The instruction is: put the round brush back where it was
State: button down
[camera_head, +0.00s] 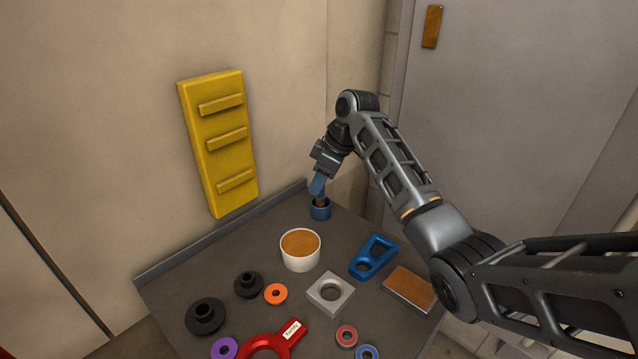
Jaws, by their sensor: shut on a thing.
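My gripper (318,188) points down at the back corner of the table, right over a small blue cup (320,211). It is shut on a small brownish piece (320,202), which looks like the round brush. The brush shows only as a sliver between the fingertips and the cup's rim, and its lower part is hidden in or behind the cup. I cannot tell whether it touches the cup's bottom.
A white tub (300,262) with a brown top stands in front of the cup. A blue bracket (373,257), a grey square block (330,294), black flanged parts (206,317), a red tool (268,344) and several rings lie nearby. A raised edge (222,232) runs along the wall side.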

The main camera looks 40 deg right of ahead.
jog(key=shift+f, duration=0.6)
jog(key=shift+f, duration=0.15)
jog(key=c, duration=0.9)
grip_release()
jog(key=v, duration=1.2)
jog(key=shift+r+b, duration=0.2)
jog(key=shift+b, duration=0.2)
